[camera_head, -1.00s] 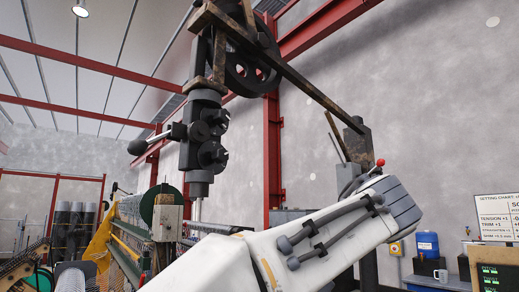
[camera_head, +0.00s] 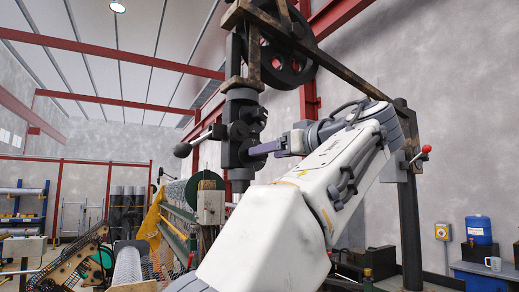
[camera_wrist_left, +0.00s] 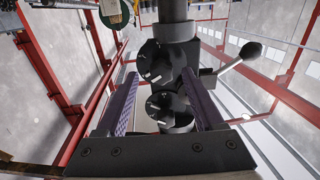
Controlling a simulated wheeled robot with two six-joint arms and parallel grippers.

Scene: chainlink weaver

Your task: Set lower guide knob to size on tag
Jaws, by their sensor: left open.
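A dark vertical guide head (camera_head: 240,105) hangs from the rusty frame and carries two round black knobs with white marks. My left gripper (camera_head: 254,150) comes in from the right at the lower knob's height and hides most of that knob. The left wrist view looks upside down, so the lower knob (camera_wrist_left: 155,62) appears above the upper knob (camera_wrist_left: 168,110). Open fingers (camera_wrist_left: 159,74) stand on either side of the lower knob, with gaps beside it. The white marks are too small to read. No readable tag is in view. My right gripper is not in view.
A ball-ended lever (camera_head: 183,150) sticks out left of the guide head and shows at the right in the wrist view (camera_wrist_left: 250,50). A large dark wheel (camera_head: 287,55) is above. A red-knobbed lever (camera_head: 426,149) is at the right, beyond my arm.

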